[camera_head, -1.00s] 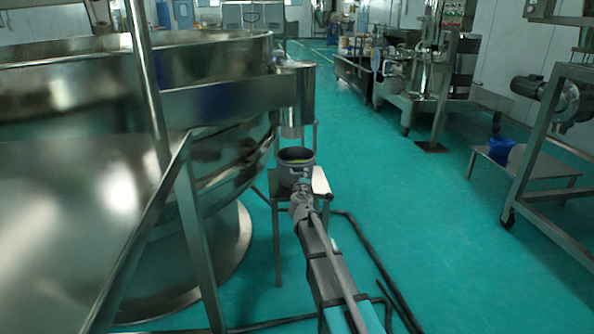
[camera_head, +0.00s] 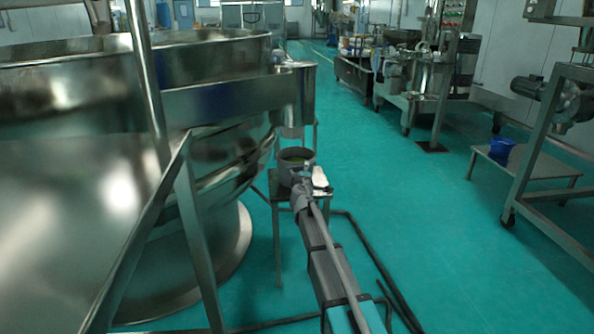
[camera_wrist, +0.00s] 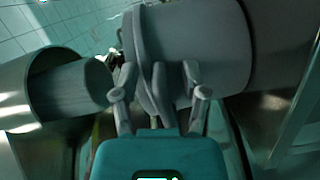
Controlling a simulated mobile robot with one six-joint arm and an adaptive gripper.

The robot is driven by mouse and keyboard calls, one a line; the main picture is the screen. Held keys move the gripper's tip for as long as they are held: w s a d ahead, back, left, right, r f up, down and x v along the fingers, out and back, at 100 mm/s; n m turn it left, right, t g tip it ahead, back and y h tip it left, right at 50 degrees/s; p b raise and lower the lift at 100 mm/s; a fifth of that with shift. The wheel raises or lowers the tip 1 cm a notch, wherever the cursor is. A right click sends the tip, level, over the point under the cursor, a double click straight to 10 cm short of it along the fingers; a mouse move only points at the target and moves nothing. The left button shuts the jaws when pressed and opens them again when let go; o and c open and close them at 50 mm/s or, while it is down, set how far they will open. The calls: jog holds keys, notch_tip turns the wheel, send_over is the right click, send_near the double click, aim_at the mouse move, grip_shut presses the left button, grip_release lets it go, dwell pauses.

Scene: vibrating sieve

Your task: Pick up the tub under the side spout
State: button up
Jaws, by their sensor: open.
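The grey tub (camera_head: 290,174) stands upright on a small metal stand (camera_head: 331,190), below the steel side spout (camera_head: 296,98) of the big round sieve. Something greenish shows inside its rim. My gripper (camera_head: 305,184) is at the tub's near side. In the wrist view the tub (camera_wrist: 205,45) fills the upper middle, lying sideways in the picture. The open fingers (camera_wrist: 158,76) point at its wall, with a small grey piece between them. I cannot tell whether they touch it. A hollow metal cylinder, probably the spout (camera_wrist: 50,92), shows at the left.
The sieve's wide steel body (camera_head: 190,80) and a slanted frame leg (camera_head: 197,240) stand close on the left. Dark tubes lie on the floor around the stand. A blue bucket (camera_head: 501,151) sits on a low platform at right. The green floor (camera_head: 430,230) between is clear.

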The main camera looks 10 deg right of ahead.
grip_shut()
jog(key=shift+r, duration=0.2)
dwell(0.5)
